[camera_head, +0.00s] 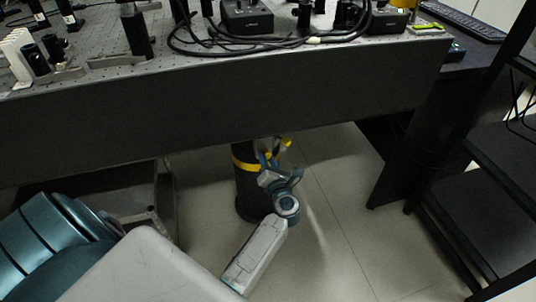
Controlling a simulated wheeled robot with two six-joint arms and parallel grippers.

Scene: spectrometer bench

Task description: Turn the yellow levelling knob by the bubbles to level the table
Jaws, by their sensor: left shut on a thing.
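The yellow knob (286,143) sticks out beside the top of a black table leg (248,190) under the bench. My left gripper (272,160) reaches up to it from below, with its fingers shut at the knob and partly covering it. The optical table (220,110) spans the view, with its dark front side facing me. A small yellow-green piece (427,29) lies on the table top near its right corner; it may hold the bubbles, but it is too small to read. My right gripper is not in view.
The leg has a yellow band. Black cables (215,48) and a black box (247,18) lie on the table top. A black rack (480,165) stands at the right. The floor (335,210) between leg and rack is clear.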

